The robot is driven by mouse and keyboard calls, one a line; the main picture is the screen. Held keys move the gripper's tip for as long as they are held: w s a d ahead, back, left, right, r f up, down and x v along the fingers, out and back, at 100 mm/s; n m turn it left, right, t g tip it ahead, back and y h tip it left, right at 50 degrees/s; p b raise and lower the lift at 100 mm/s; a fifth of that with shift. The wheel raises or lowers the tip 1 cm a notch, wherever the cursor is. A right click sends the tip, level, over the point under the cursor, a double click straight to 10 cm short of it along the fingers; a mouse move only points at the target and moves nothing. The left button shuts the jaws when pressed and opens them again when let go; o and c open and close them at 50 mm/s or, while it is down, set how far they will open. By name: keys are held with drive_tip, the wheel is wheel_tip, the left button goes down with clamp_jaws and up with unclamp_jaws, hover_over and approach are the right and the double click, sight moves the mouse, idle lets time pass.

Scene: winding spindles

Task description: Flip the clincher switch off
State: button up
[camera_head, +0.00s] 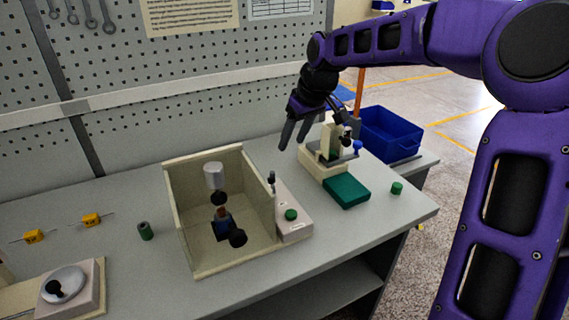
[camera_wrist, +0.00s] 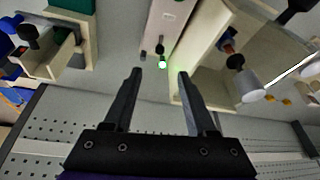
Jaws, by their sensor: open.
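A small dark toggle switch with an upright lever (camera_head: 272,183) stands at the back end of a pale control panel (camera_head: 295,231) on the right side of an open cream box (camera_head: 186,215). A green button (camera_head: 291,214) is on the same panel. My gripper (camera_head: 292,146) is open and empty, above and behind the switch, apart from it. In the wrist view, the switch (camera_wrist: 160,50) lies just beyond and between the open fingertips (camera_wrist: 160,74), with a bright green glow beside it. The panel's lettering is too small to read.
A cream fixture (camera_head: 322,170) with a green pad (camera_head: 346,192) stands right of the panel. A blue bin (camera_head: 390,134) is beyond it. A green cylinder (camera_head: 145,231) and yellow parts (camera_head: 92,220) lie on the left. The bench's right front is mostly clear. A pegboard wall (camera_head: 200,90) rises behind.

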sight(273, 178)
drive_tip(key=shift+m+y, duration=0.3)
drive_tip(key=x, duration=1.1)
drive_tip(key=w+b+x, duration=0.1)
drive_tip(key=x, duration=0.5)
drive_tip(key=shift+r, duration=0.2)
clamp_jaws()
